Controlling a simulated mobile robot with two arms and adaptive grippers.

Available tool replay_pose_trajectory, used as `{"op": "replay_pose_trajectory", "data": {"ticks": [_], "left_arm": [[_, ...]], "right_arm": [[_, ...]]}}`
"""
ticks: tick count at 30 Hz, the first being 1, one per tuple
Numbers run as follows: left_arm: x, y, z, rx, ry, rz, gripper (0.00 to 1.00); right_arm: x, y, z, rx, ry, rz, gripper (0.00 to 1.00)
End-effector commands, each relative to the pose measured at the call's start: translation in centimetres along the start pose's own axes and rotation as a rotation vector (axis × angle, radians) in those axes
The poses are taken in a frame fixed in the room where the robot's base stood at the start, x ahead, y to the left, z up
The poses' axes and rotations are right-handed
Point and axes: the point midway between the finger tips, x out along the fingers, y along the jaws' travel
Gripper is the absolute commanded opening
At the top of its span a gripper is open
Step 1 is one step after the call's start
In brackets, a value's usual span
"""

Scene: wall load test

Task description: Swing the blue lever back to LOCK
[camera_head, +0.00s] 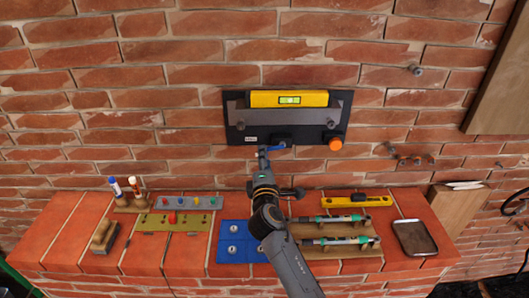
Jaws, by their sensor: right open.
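The blue lever (276,148) is at the lower edge of a dark wall panel (239,116), just right of my right gripper. It is small here and partly hidden, so I cannot tell its exact angle. My right gripper (263,151) reaches up from the lower right and is open. Its tips are at or very near the lever's left end; I cannot tell whether they touch it. A small white label (250,138) on the panel is too small to read. My left gripper is out of view.
The panel carries a yellow level (289,98) on a grey bar and an orange knob (335,144). The brick ledge (50,235) below holds a blue plate (232,255), a wooden tool board (368,257), a yellow tool (357,201) and a dark tray (414,238). A wooden board (500,85) is at right.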

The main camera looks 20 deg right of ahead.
Motion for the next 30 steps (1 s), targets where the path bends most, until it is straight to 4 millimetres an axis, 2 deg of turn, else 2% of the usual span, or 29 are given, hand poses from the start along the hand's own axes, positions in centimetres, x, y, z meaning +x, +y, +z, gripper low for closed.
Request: {"op": "replay_pose_trajectory", "data": {"ticks": [6, 16, 22, 27, 30], "left_arm": [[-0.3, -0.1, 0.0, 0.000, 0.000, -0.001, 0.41], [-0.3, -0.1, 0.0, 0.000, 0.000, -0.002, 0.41], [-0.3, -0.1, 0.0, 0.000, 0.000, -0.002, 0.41], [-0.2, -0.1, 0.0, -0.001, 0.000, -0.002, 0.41], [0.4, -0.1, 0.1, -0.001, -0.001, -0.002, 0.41]], "right_arm": [[2.0, 0.0, 0.0, 0.000, -0.001, 0.000, 0.41], [2.2, -0.1, 0.0, 0.001, -0.001, -0.001, 0.41], [2.2, -0.1, 0.0, 0.000, -0.001, 0.000, 0.01], [2.2, -0.1, 0.0, 0.006, -0.001, 0.000, 0.00], [2.2, 0.2, 0.0, 0.075, -0.001, 0.002, 0.00]]}}
